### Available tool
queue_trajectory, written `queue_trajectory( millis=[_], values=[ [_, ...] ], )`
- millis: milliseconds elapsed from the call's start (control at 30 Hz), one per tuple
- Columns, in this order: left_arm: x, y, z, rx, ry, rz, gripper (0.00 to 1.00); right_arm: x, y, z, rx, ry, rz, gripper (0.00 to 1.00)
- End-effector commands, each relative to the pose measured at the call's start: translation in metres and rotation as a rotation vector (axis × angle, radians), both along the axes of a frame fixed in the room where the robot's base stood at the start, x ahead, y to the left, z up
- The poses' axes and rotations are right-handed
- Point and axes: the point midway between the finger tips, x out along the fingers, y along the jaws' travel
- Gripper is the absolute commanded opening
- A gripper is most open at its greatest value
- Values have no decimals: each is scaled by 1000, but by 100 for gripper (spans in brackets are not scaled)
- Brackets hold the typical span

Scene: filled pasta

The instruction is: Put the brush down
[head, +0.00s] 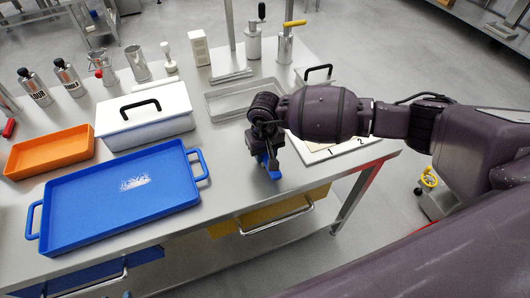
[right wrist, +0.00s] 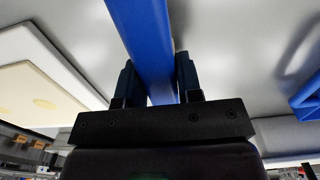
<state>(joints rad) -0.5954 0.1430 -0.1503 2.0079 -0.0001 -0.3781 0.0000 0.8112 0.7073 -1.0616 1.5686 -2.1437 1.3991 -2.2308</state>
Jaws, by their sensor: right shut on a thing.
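My right gripper (head: 263,158) is low over the front part of the steel table, to the right of the blue tray. It is shut on a blue bar-like piece, which I take to be the brush (head: 271,171). In the right wrist view the blue brush (right wrist: 146,40) runs between the two fingers (right wrist: 158,82) and extends past them toward the table surface. Its far end is cut off there, so I cannot tell whether it touches the table. My left gripper is out of view.
A blue tray (head: 75,215) with a white powdery patch lies at the front left. Behind it are an orange tray (head: 48,151) and a white lidded box (head: 145,128). A metal tray (head: 222,102) lies behind the gripper. A numbered white board (head: 345,147) is to its right.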

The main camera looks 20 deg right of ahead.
Motion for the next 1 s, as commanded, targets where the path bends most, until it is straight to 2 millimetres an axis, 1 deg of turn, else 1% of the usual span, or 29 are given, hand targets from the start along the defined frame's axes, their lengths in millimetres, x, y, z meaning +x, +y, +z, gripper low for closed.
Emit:
queue_trajectory(
  millis=[167,200,333,367,600,733,867,1000],
  values=[
    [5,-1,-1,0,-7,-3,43,0,0,-4,-1,1,0,7],
    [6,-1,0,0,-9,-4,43,0,0,-4,-1,0,-1,36],
    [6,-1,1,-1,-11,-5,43,0,0,-3,0,0,-1,56],
    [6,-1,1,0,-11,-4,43,0,0,-3,0,0,-1,59],
    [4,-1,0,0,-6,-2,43,0,0,-3,0,0,0,59],
    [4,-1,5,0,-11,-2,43,0,0,2,0,-1,0,59],
    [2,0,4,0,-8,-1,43,1,0,19,0,-4,1,59],
    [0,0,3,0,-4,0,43,1,-1,46,-1,-5,1,59]
  ],
)
